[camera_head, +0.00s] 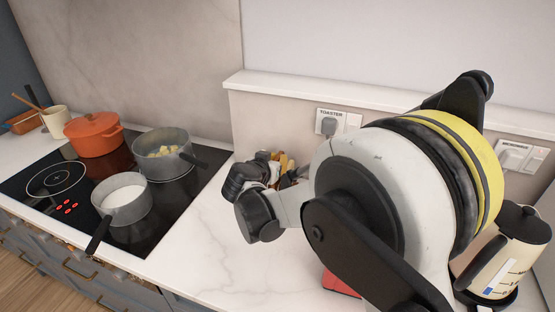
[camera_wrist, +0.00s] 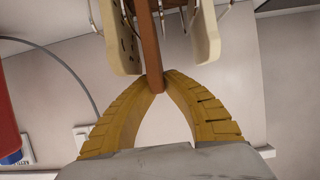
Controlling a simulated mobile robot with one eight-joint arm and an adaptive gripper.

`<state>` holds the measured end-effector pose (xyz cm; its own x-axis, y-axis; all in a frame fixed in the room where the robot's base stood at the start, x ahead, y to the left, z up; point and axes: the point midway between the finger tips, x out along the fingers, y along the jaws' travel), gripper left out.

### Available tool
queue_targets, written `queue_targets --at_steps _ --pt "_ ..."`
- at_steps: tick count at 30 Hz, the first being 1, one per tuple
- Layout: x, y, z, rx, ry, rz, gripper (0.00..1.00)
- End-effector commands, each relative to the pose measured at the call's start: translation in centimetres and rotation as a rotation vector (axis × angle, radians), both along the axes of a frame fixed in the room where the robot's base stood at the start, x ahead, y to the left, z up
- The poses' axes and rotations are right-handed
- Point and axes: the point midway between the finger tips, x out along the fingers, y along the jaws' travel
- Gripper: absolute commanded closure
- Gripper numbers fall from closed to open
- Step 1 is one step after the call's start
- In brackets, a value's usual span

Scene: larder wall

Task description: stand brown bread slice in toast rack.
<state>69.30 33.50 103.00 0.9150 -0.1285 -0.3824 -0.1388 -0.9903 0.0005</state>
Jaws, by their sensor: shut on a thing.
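In the wrist view, my gripper (camera_wrist: 156,82) has its yellow fingers closed on the lower end of a brown bread slice (camera_wrist: 150,42), seen edge-on. Two pale cream slices (camera_wrist: 120,40) (camera_wrist: 206,38) flank it, one on each side, with gaps between. Thin metal wires of what looks like the toast rack (camera_wrist: 183,18) show at the top edge; most of the rack is out of frame. I cannot tell whether the brown slice rests in a slot. In the head view, my gripper (camera_head: 285,163) is small and partly hidden by my arm.
A hob (camera_head: 60,183) with an orange pot (camera_head: 93,134) and two grey saucepans (camera_head: 122,200) (camera_head: 162,150) is at left. The marble counter (camera_head: 205,240) is clear in front. A cream kettle (camera_head: 505,250) stands right; a red item (camera_head: 340,284) is partly hidden. Wall sockets (camera_head: 338,122) are behind.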

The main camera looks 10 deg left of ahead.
Motion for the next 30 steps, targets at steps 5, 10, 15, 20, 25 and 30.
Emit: queue_targets --at_steps 5,10,15,20,25,30 --pt "0.0 0.0 -0.6 0.0 0.0 0.0 1.0" --pt "0.0 0.0 -0.5 0.0 0.0 0.0 0.71" --pt "0.0 0.0 -0.5 0.0 0.0 0.0 0.71" --pt "0.0 0.0 -0.1 0.0 0.0 0.0 0.71" --pt "-1.1 0.2 1.5 -0.001 0.0 0.003 0.71" --pt "-5.0 0.8 3.1 -0.001 0.001 0.004 0.71"
